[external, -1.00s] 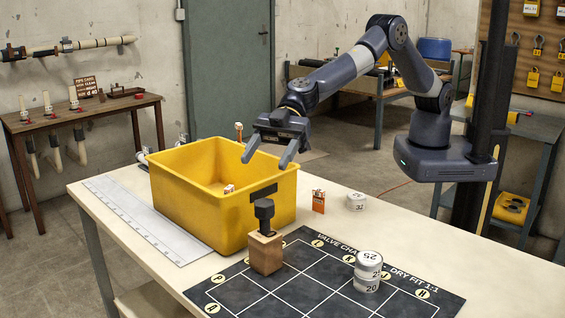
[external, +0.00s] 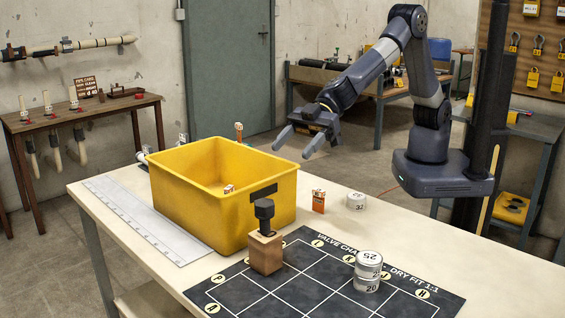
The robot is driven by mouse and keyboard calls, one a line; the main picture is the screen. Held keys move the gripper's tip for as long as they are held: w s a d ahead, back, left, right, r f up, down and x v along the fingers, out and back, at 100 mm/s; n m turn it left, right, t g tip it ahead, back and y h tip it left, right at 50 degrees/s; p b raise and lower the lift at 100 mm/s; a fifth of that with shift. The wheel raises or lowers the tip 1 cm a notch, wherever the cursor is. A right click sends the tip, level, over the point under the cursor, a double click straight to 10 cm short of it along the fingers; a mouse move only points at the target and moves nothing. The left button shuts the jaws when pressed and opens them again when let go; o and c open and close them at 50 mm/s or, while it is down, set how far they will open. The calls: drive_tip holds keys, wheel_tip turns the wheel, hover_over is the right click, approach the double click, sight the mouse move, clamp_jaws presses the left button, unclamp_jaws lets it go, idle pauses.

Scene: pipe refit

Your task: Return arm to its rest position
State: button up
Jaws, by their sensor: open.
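My gripper (external: 294,145) is open and empty. It hangs in the air above and beyond the right rear corner of the yellow bin (external: 205,233), its two fingers pointing left and down. My arm rises from its mount at the right, bends at a high elbow and comes down to the gripper. Nothing touches the fingers.
The yellow bin holds a small item (external: 229,188). A wooden block with a dark top piece (external: 265,250) stands on the black chart mat (external: 318,296). Stacked white cans (external: 368,270), an orange tag (external: 318,201) and another can (external: 356,201) stand on the table.

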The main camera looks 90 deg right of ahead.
wheel_tip(320, 180, down, 6)
drive_tip(key=s+d+b, duration=0.1)
drive_tip(key=d+b, duration=0.1)
drive_tip(key=b, duration=0.3)
drive_tip(key=shift+s+d+f, duration=0.2)
drive_tip(key=shift+s, duration=0.2)
drive_tip(key=shift+h, duration=0.3)
idle(0.8)
